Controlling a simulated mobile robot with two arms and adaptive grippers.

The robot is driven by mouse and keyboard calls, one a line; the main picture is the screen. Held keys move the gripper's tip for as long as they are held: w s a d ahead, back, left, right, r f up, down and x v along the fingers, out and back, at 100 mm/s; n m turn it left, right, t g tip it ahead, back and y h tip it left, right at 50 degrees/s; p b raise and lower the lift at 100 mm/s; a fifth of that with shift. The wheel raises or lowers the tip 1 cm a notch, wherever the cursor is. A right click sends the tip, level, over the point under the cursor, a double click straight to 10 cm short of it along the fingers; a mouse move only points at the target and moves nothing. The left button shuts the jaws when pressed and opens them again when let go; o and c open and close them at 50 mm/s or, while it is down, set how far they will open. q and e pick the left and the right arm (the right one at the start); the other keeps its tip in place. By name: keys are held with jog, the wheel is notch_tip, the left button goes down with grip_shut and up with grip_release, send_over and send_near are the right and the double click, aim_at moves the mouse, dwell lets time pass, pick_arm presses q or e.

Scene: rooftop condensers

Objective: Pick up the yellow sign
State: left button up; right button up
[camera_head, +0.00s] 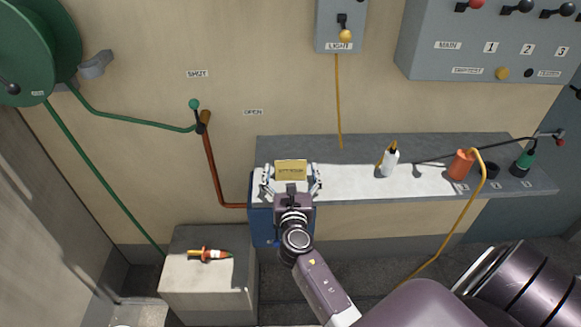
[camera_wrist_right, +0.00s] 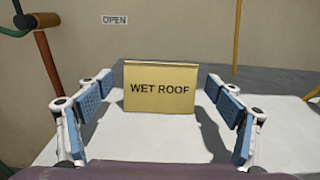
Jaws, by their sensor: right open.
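The yellow sign (camera_head: 291,170) stands upright at the left end of the grey ledge. In the right wrist view the sign (camera_wrist_right: 161,87) faces me and reads "WET ROOF". My right gripper (camera_head: 291,180) is open at the sign. In the right wrist view its blue-padded fingers (camera_wrist_right: 164,100) are spread, one on each side of the sign, with gaps between pads and sign. The sign's lower part is hidden behind the gripper in the head view. My left gripper does not show.
On the ledge (camera_head: 350,147) to the right stand a white bottle (camera_head: 390,163), an orange cylinder (camera_head: 462,164) and a green-topped connector (camera_head: 522,163).

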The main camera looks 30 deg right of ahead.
jog(key=shift+x, duration=0.9)
jog(key=shift+f, duration=0.1)
jog(key=shift+c, duration=0.4)
jog(key=c, duration=1.1)
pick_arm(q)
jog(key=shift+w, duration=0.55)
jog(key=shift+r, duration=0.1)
